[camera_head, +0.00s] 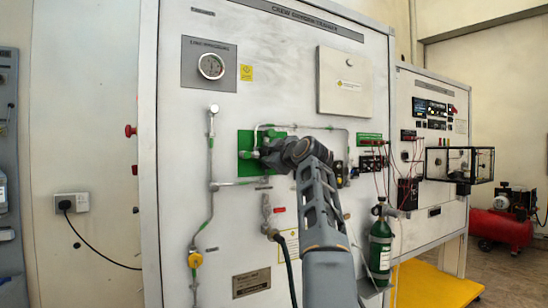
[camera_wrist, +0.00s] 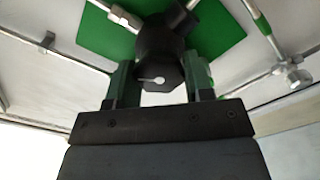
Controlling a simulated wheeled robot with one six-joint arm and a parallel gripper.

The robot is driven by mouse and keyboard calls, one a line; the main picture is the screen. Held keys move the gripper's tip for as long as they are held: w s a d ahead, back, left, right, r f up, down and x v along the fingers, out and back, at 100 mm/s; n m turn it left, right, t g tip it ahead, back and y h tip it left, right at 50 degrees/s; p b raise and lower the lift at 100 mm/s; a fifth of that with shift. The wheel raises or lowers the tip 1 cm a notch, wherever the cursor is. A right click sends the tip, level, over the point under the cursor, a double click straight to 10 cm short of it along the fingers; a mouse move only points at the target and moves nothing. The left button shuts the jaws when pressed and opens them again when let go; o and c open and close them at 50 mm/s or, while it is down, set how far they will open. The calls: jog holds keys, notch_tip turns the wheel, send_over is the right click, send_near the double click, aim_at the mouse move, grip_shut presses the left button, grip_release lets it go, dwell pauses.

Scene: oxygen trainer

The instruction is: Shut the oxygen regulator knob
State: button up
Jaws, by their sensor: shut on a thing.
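The oxygen regulator knob is a dark, faceted knob with a pale pointer mark, seen in the wrist view (camera_wrist: 160,74). It sits in front of a green backing plate (camera_wrist: 215,28), which also shows on the panel in the head view (camera_head: 244,142). My gripper (camera_wrist: 160,84) has one finger on each side of the knob and is shut on it. In the head view my arm reaches up to the green plate and my wrist hides the knob. The pointer's setting is too small to read.
A pressure gauge (camera_head: 211,66) is above left. Metal pipes (camera_head: 212,150) run beside the plate. A yellow knob (camera_head: 195,260) is lower left. A green oxygen bottle (camera_head: 381,245) stands right of my arm, with a clear box (camera_head: 480,165) farther right.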

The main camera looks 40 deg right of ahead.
jog(key=n, duration=0.5)
jog(key=shift+f+n, duration=0.15)
jog(key=shift+n, duration=0.15)
jog(key=n+b, duration=0.1)
jog(key=n, duration=0.4)
jog(key=shift+n, duration=0.3)
dwell(0.3)
jog(key=o, duration=0.9)
jog(key=s+b, duration=0.2)
jog(key=s, duration=0.2)
jog(key=s+a+b, duration=0.1)
jog(key=s+b, duration=0.1)
jog(key=s, duration=0.3)
jog(key=s+a+b, duration=0.1)
jog(key=s+b, duration=0.1)
jog(key=s, duration=0.2)
jog(key=shift+s, duration=0.35)
